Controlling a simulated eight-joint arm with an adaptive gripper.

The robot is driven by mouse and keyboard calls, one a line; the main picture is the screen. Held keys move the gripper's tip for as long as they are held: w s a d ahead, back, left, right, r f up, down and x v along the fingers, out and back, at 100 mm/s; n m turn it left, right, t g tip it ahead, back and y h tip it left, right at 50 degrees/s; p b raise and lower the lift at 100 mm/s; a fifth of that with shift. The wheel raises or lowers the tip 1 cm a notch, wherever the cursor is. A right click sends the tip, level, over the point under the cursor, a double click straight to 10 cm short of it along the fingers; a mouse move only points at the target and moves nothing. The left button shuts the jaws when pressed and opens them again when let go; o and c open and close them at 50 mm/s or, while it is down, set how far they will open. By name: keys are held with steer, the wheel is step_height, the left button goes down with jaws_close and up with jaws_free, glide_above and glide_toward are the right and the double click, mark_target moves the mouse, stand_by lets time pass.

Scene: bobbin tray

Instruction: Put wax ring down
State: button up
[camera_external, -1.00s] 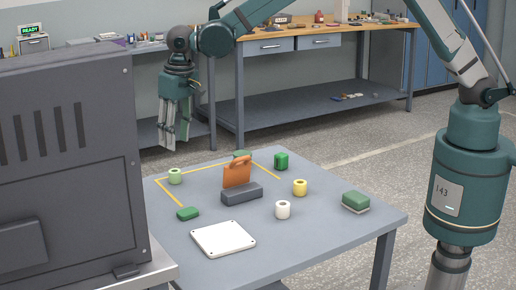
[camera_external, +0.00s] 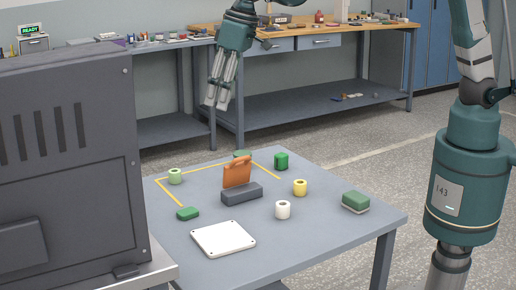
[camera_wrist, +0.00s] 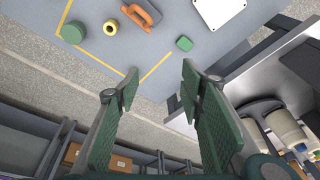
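My gripper (camera_external: 218,94) hangs in the air beyond the far side of the table, well above it. In the wrist view its two green-padded fingers (camera_wrist: 159,88) are spread, with nothing between them. No object is plainly a wax ring. Short ring-like rolls stand upright on the table: a pale green one (camera_external: 175,176) at the back left, a yellow one (camera_external: 300,187) at the right, and a white one (camera_external: 283,209) nearer the front. A yellowish ring (camera_wrist: 111,27) shows in the wrist view, apart from the fingers; I cannot tell which roll it is.
An orange handled piece (camera_external: 237,173) stands at a dark grey block (camera_external: 242,194). A green block (camera_external: 187,213), a white plate (camera_external: 223,238), a dark green piece (camera_external: 281,161) and a green-and-white block (camera_external: 356,202) lie on the table (camera_external: 330,240). A dark cabinet (camera_external: 70,170) stands left.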

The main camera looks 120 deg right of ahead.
steer(key=s+a+r+n+t, duration=0.15)
steer(key=s+a+r, duration=0.25)
steer(key=s+a, duration=0.45)
steer(key=s+a+r+n+t, duration=0.1)
steer(key=s+a+r+n, duration=0.25)
steer(key=s+a, duration=0.5)
steer(key=s+a+f+n+t, duration=0.1)
steer(key=s+a+n, duration=0.1)
steer(key=s+a, duration=0.5)
steer(key=s+a+f+n+t+y, duration=0.1)
steer(key=s+a+f+n, duration=0.1)
steer(key=s+a, duration=0.5)
steer(key=s, duration=0.4)
steer(key=shift+s+f+n+y, duration=0.15)
steer(key=shift+f+n+y, duration=0.15)
steer(key=shift+n, duration=0.1)
steer(key=shift+o, duration=0.5)
steer(key=w+d+f+m+g, duration=0.4)
steer(key=w+d+f+m, duration=0.5)
steer(key=w+d+m, duration=0.25)
steer(key=w+d+f+m+g, duration=0.2)
steer(key=d+f+m+g, duration=0.1)
steer(key=d+f+m, duration=0.8)
step_height(320, 180, down, 4)
steer(key=shift+w+d+f, duration=0.15)
steer(key=shift+w+d, duration=0.25)
steer(key=shift+d, duration=0.2)
